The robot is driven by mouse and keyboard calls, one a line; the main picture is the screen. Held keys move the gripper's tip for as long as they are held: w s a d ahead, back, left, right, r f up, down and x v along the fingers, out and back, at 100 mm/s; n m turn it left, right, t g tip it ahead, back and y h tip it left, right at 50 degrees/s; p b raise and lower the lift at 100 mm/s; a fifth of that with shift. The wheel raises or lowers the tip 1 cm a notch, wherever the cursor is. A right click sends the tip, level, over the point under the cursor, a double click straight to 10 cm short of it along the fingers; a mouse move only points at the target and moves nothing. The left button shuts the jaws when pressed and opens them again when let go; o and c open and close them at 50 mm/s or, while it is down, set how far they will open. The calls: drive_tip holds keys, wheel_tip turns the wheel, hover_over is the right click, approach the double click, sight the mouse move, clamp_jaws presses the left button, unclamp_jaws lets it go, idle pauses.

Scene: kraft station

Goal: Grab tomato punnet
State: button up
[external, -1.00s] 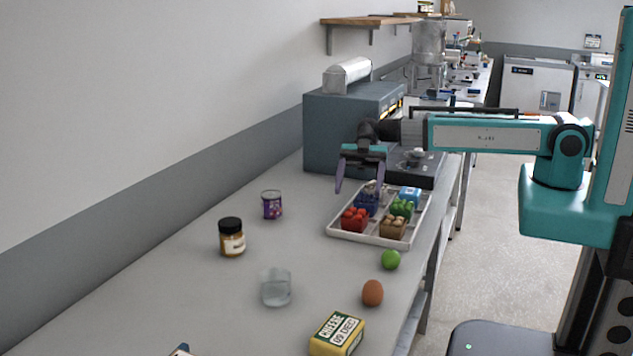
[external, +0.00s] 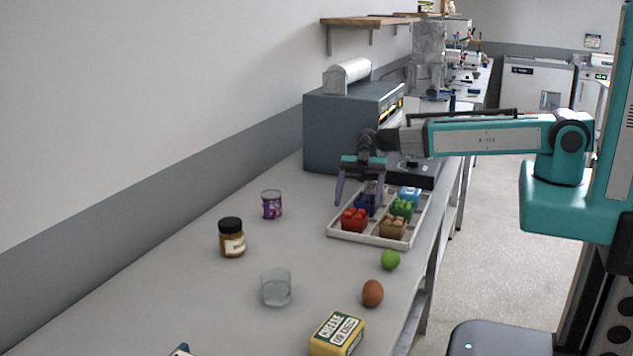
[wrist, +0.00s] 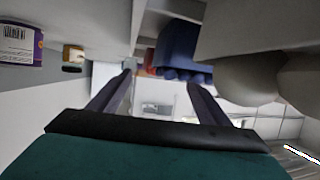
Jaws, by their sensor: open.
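The tomato punnet (external: 354,219), with red contents, sits in the near-left compartment of the white divided tray (external: 362,238). My gripper (external: 359,203) points down with its fingers apart, over the tray's left part near the blue punnet (external: 364,205). Its fingers partly cover that area in the external view, and I cannot tell its exact height above the punnets. In the wrist view my gripper (wrist: 160,82) is open with nothing between its fingers. The blue punnet (wrist: 180,50) shows beyond the fingertips there, with a small bit of red (wrist: 150,57) beside it.
The tray also holds green (external: 403,209), brown (external: 393,226) and light blue (external: 410,194) punnets. A grey oven (external: 345,130) stands behind.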

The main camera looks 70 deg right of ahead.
sight(356, 212)
drive_tip(key=shift+s+a+p, duration=0.1)
drive_tip(key=shift+a+p, duration=0.35)
drive_tip(key=shift+p+x, duration=0.5)
drive_tip(key=shift+x, duration=0.6)
drive_tip(key=shift+d+f, duration=0.1)
drive_tip(key=shift+f, duration=0.05)
drive_tip(key=c, duration=1.3)
